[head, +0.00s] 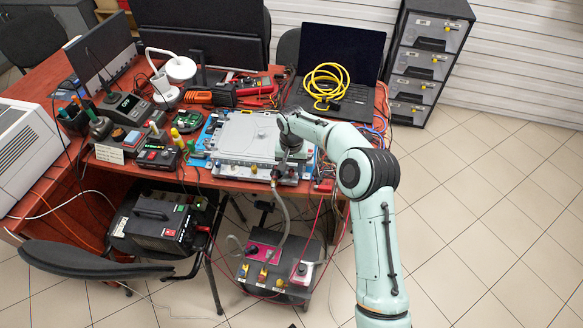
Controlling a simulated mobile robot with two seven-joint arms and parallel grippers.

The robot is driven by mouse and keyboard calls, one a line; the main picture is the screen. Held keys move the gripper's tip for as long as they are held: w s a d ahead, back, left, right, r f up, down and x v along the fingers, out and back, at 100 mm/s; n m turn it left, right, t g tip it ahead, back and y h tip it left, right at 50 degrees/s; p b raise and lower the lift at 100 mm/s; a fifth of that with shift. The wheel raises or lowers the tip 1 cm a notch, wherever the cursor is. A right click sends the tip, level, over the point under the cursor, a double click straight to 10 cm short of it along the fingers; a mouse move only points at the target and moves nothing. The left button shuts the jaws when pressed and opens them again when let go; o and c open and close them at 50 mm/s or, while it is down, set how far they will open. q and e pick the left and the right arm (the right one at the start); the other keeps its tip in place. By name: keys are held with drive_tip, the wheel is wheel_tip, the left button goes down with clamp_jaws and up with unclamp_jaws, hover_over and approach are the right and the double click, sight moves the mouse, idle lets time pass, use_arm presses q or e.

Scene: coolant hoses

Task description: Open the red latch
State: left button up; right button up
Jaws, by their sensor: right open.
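A flat grey metal cold plate (243,135) lies on a blue mat (197,160) near the table's front edge, with small fittings along its front side. A grey hose (286,215) hangs from a fitting near its front right corner. My right gripper (287,172) is open and points down at that corner, close to the fittings; I cannot tell if it touches them. No red latch shows clearly; it may be hidden by the gripper or too small to make out. A small red item (325,184) lies just right of the gripper. My left gripper is out of view.
The red-brown table (60,205) is crowded with instruments, a laptop (345,60) with coiled yellow cable (326,82), and tools. A grey unit with a pink panel (262,252) stands below the front edge, with thin red leads nearby. The tiled floor at right is clear.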

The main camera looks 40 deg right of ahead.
clamp_jaws()
drive_tip(key=shift+r+n+p, duration=0.15)
drive_tip(key=shift+n+p, duration=0.35)
drive_tip(key=shift+n, duration=1)
unclamp_jaws()
